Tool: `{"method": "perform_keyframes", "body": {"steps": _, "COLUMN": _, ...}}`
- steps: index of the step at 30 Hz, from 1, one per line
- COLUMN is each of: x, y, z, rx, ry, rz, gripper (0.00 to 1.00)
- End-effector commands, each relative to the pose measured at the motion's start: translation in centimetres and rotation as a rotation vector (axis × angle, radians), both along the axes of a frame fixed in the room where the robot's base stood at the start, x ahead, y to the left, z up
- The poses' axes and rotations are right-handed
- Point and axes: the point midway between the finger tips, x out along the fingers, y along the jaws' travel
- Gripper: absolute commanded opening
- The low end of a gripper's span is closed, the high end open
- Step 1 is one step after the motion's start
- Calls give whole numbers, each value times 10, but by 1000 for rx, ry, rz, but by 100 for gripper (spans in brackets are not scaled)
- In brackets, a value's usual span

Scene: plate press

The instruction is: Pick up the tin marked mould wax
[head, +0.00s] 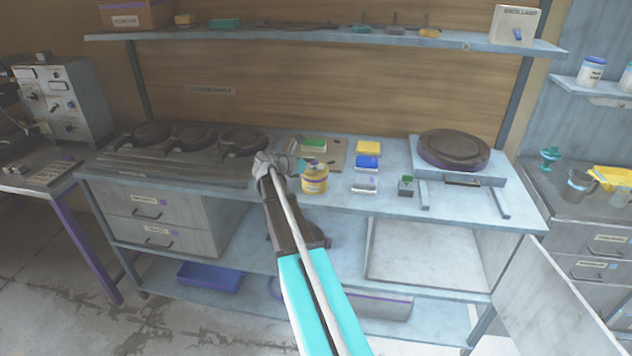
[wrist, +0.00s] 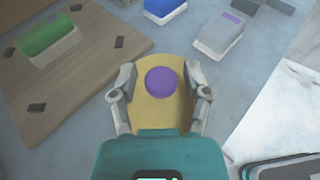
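A round yellow tin (head: 315,180) stands on the bench top in the head view, with small marks on its side that I cannot read. In the wrist view a yellow lid with a purple dot (wrist: 162,82) lies between the fingers of my gripper (wrist: 161,78). One finger is on each side of it, with no clear gap showing. I cannot tell if the fingers press on it or only stand around it. The tin looks upright.
A wooden board (head: 335,152) with a green block lies behind the tin. Blue (head: 366,162) and white-grey (head: 364,184) blocks stand close to its right. A press plate (head: 453,149) is farther right, and dark round plates (head: 190,136) are left. A shelf (head: 300,36) runs above.

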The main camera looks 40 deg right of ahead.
Motion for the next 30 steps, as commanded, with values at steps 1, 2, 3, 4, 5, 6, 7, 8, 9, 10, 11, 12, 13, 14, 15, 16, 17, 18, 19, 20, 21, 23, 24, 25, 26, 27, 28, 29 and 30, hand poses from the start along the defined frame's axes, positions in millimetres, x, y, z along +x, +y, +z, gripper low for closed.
{"method": "perform_keyframes", "body": {"steps": 1, "x": 0, "y": 0, "z": 0, "rx": 0, "ry": 0, "rz": 0, "gripper": 42}}
{"method": "perform_keyframes", "body": {"steps": 2, "x": 0, "y": 0, "z": 0, "rx": 0, "ry": 0, "rz": 0, "gripper": 36}}
{"method": "perform_keyframes", "body": {"steps": 3, "x": 0, "y": 0, "z": 0, "rx": 0, "ry": 0, "rz": 0, "gripper": 29}}
{"method": "perform_keyframes", "body": {"steps": 4, "x": 0, "y": 0, "z": 0, "rx": 0, "ry": 0, "rz": 0, "gripper": 24}}
{"method": "perform_keyframes", "body": {"steps": 5, "x": 0, "y": 0, "z": 0, "rx": 0, "ry": 0, "rz": 0, "gripper": 18}}
{"method": "perform_keyframes", "body": {"steps": 6, "x": 0, "y": 0, "z": 0, "rx": 0, "ry": 0, "rz": 0, "gripper": 10}}
{"method": "perform_keyframes", "body": {"steps": 7, "x": 0, "y": 0, "z": 0, "rx": 0, "ry": 0, "rz": 0, "gripper": 5}}
{"method": "perform_keyframes", "body": {"steps": 8, "x": 0, "y": 0, "z": 0, "rx": 0, "ry": 0, "rz": 0, "gripper": 0}}
{"method": "perform_keyframes", "body": {"steps": 9, "x": 0, "y": 0, "z": 0, "rx": 0, "ry": 0, "rz": 0, "gripper": 0}}
{"method": "perform_keyframes", "body": {"steps": 10, "x": 0, "y": 0, "z": 0, "rx": 0, "ry": 0, "rz": 0, "gripper": 0}}
{"method": "perform_keyframes", "body": {"steps": 11, "x": 0, "y": 0, "z": 0, "rx": 0, "ry": 0, "rz": 0, "gripper": 0}}
{"method": "perform_keyframes", "body": {"steps": 12, "x": 0, "y": 0, "z": 0, "rx": 0, "ry": 0, "rz": 0, "gripper": 0}}
{"method": "perform_keyframes", "body": {"steps": 13, "x": 0, "y": 0, "z": 0, "rx": 0, "ry": 0, "rz": 0, "gripper": 0}}
{"method": "perform_keyframes", "body": {"steps": 14, "x": 0, "y": 0, "z": 0, "rx": 0, "ry": 0, "rz": 1, "gripper": 0}}
{"method": "perform_keyframes", "body": {"steps": 15, "x": 0, "y": 0, "z": 0, "rx": 0, "ry": 0, "rz": 1, "gripper": 0}}
{"method": "perform_keyframes", "body": {"steps": 16, "x": 0, "y": 0, "z": 0, "rx": 0, "ry": 0, "rz": 1, "gripper": 0}}
{"method": "perform_keyframes", "body": {"steps": 17, "x": 0, "y": 0, "z": 0, "rx": 0, "ry": 0, "rz": 1, "gripper": 0}}
{"method": "perform_keyframes", "body": {"steps": 18, "x": 0, "y": 0, "z": 0, "rx": 0, "ry": 0, "rz": 1, "gripper": 0}}
{"method": "perform_keyframes", "body": {"steps": 19, "x": 0, "y": 0, "z": 0, "rx": 0, "ry": 0, "rz": 1, "gripper": 0}}
{"method": "perform_keyframes", "body": {"steps": 20, "x": 0, "y": 0, "z": 0, "rx": 0, "ry": 0, "rz": 1, "gripper": 0}}
{"method": "perform_keyframes", "body": {"steps": 21, "x": 0, "y": 0, "z": 1, "rx": 0, "ry": 0, "rz": 1, "gripper": 0}}
{"method": "perform_keyframes", "body": {"steps": 23, "x": 0, "y": 0, "z": 2, "rx": 0, "ry": 0, "rz": 1, "gripper": 0}}
{"method": "perform_keyframes", "body": {"steps": 24, "x": 0, "y": 0, "z": 3, "rx": 0, "ry": 0, "rz": 1, "gripper": 0}}
{"method": "perform_keyframes", "body": {"steps": 25, "x": 0, "y": 0, "z": 4, "rx": 0, "ry": 0, "rz": 1, "gripper": 0}}
{"method": "perform_keyframes", "body": {"steps": 26, "x": 0, "y": 0, "z": 5, "rx": 0, "ry": 0, "rz": 1, "gripper": 0}}
{"method": "perform_keyframes", "body": {"steps": 27, "x": 0, "y": 0, "z": 7, "rx": 0, "ry": 0, "rz": 1, "gripper": 0}}
{"method": "perform_keyframes", "body": {"steps": 28, "x": 0, "y": 0, "z": 8, "rx": 0, "ry": 0, "rz": 1, "gripper": 0}}
{"method": "perform_keyframes", "body": {"steps": 29, "x": 0, "y": 0, "z": 10, "rx": 0, "ry": 0, "rz": 1, "gripper": 0}}
{"method": "perform_keyframes", "body": {"steps": 30, "x": 0, "y": 0, "z": 12, "rx": 0, "ry": 0, "rz": 1, "gripper": 0}}
